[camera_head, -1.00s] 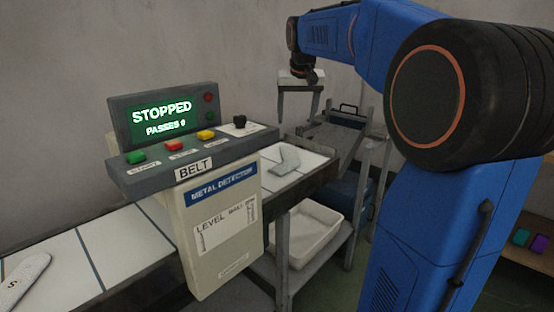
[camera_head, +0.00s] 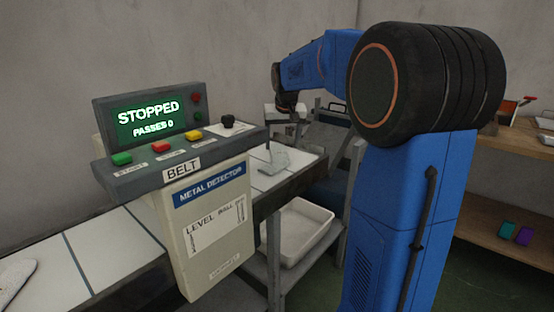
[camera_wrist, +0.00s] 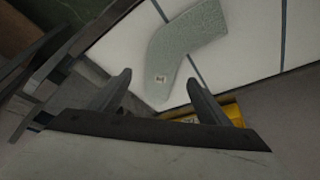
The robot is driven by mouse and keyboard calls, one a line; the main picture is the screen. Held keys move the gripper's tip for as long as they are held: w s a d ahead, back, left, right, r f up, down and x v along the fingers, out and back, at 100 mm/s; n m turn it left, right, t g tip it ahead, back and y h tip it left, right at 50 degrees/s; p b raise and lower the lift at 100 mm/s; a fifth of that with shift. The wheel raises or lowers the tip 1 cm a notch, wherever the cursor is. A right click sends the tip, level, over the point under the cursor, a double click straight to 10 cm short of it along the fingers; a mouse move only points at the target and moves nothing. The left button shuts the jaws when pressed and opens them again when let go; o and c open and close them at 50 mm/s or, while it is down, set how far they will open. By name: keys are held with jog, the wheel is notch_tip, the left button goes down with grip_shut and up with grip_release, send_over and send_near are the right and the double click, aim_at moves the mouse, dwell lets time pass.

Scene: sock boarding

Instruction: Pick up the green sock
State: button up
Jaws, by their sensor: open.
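The green sock (camera_head: 290,160), pale grey-green and bent at the heel, lies flat on the white belt just past the metal detector. In the wrist view the sock (camera_wrist: 183,45) has a small dark-marked white tag near its lower end. My gripper (camera_head: 282,138) is over the belt close to the sock, pointing down. In the wrist view its two fingers (camera_wrist: 160,82) are spread apart with nothing between them, and the sock's tagged end shows beyond the gap. I cannot tell the exact height of the fingertips above the belt.
The metal detector (camera_head: 215,220) with its button panel (camera_head: 180,152) stands left of the sock; its screen (camera_head: 148,115) reads STOPPED. Another pale sock (camera_head: 14,278) lies on the belt at far left. A white tray (camera_head: 300,232) sits on the shelf below. A wooden shelf (camera_head: 490,222) is at right.

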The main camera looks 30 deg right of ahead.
aim_at(280, 155)
jog(key=x, duration=0.5)
jog(key=shift+a, duration=0.2)
jog(key=shift+c, duration=0.3)
jog(key=c, duration=1.1)
jog(key=shift+o, duration=0.2)
jog(key=shift+r, duration=0.15)
